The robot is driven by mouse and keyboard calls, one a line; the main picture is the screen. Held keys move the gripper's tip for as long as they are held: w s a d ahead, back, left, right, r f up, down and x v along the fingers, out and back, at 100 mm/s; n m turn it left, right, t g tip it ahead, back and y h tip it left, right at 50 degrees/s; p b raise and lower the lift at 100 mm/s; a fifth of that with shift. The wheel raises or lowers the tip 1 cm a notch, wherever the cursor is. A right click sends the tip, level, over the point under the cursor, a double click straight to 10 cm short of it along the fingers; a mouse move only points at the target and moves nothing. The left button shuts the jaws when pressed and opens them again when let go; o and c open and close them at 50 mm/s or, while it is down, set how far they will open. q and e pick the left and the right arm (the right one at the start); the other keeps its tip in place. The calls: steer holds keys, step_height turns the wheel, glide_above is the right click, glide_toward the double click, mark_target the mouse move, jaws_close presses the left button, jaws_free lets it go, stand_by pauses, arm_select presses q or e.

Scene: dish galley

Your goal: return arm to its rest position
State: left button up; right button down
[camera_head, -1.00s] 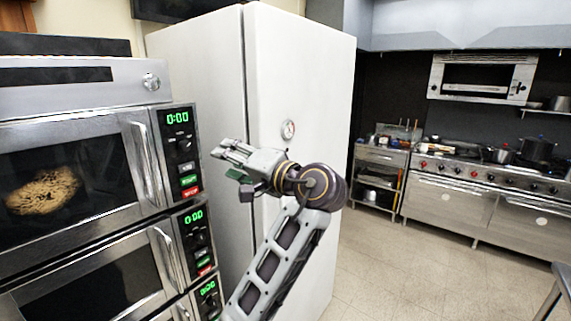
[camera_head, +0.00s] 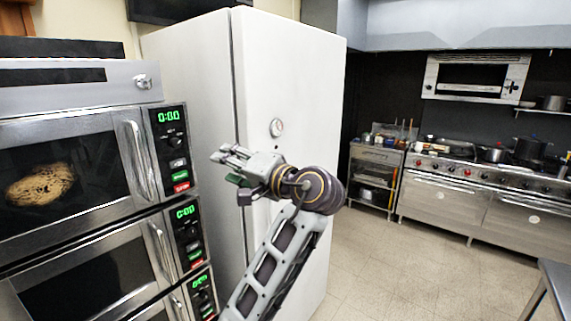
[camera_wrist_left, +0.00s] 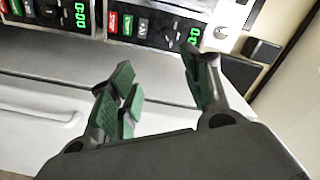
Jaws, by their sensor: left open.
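My left arm rises from the bottom middle of the head view, bent at the elbow. My left gripper (camera_head: 232,165) points left, in front of the white fridge and to the right of the stacked microwaves. In the left wrist view its green-padded fingers (camera_wrist_left: 158,95) stand apart with nothing between them. The white fridge (camera_head: 290,90) is behind the arm. My right gripper does not show.
Stacked steel microwaves (camera_head: 85,205) with green displays stand close on the left; the top one has a round brown food (camera_head: 40,185) behind its window. A stove (camera_head: 465,190) is at the back right. The tiled floor (camera_head: 390,265) is clear. A steel table edge (camera_head: 555,275) shows at the lower right.

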arm_select(q)
steer(key=s+a+f+m+g+h, duration=0.1)
steer(key=a+f+h, duration=0.3)
steer(key=f, duration=1.1)
steer(key=s+a+f+m+g+h, duration=0.1)
steer(key=a+f+g+h, duration=0.2)
steer(key=f, duration=1.2)
steer(key=s+a+f+n+g+h, duration=0.15)
steer(key=s+f+h, duration=0.25)
steer(key=s+f, duration=0.7)
steer(key=s+a+f+n+g+h, duration=0.1)
steer(key=s+a+f+g+h, duration=0.15)
steer(key=s+f, duration=0.85)
steer(key=s+f+g, duration=0.1)
steer(key=s+f, duration=0.1)
steer(key=f, duration=1.4)
steer(key=s+f, duration=0.2)
steer(key=f, duration=1.4)
steer(key=s+a+f+b, duration=0.1)
steer(key=s+a+f, duration=0.1)
steer(key=s+f, duration=0.8)
steer(key=s+a+f+g, duration=0.1)
steer(key=s+f, duration=0.9)
steer(key=s, duration=0.2)
steer(key=shift+s+a+f+m+b, duration=0.25)
steer(key=shift+a+m+b, duration=0.1)
steer(key=shift+a+m, duration=0.1)
